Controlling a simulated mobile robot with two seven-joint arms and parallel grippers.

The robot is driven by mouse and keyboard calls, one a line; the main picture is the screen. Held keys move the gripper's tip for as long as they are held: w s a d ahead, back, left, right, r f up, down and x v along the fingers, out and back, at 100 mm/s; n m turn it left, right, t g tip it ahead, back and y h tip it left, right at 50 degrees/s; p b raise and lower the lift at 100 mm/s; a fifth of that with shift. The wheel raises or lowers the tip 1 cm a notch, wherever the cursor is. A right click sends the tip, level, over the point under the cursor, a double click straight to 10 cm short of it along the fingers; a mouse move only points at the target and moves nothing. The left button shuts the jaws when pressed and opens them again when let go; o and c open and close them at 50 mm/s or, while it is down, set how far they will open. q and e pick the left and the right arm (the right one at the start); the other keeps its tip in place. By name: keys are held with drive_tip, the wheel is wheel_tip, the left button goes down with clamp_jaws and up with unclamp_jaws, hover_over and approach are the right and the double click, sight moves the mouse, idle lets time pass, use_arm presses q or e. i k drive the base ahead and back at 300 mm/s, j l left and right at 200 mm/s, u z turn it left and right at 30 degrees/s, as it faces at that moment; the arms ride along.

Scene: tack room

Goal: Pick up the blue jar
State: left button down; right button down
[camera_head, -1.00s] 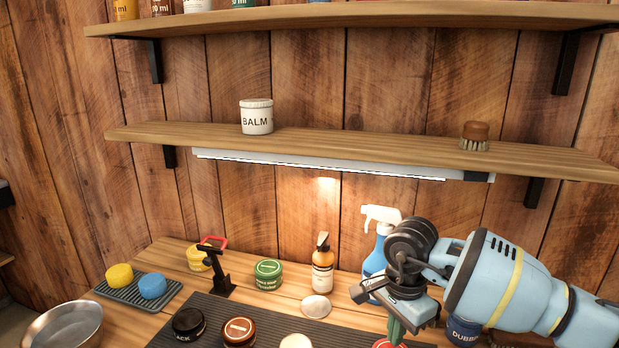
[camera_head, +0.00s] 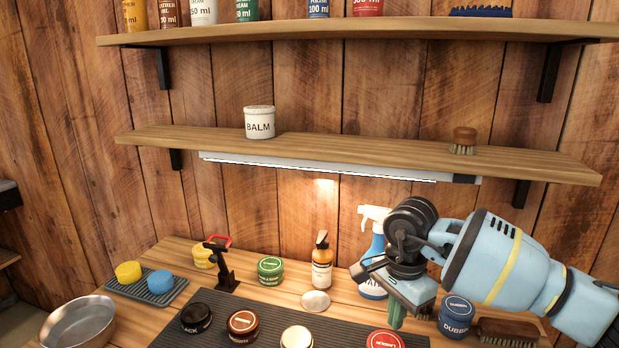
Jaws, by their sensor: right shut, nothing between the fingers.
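The blue jar (camera_head: 455,317) stands upright on the wooden bench at the lower right. It has a blue lid, and its label is partly readable as "DUBB". My right gripper (camera_head: 395,320) comes in from the right and points down, just left of the jar. Its green fingers are shut with nothing between them, and it is apart from the jar. My right arm passes above the jar, which is almost fully visible. My left gripper is not in view.
A wooden brush (camera_head: 508,331) lies close to the jar's right. A blue spray bottle (camera_head: 372,255) stands behind my gripper. A red-lidded jar (camera_head: 385,340) is at the front on the dark ribbed mat (camera_head: 262,318). Shelves with bottles hang above.

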sight(451, 328)
drive_tip(key=k, duration=0.9)
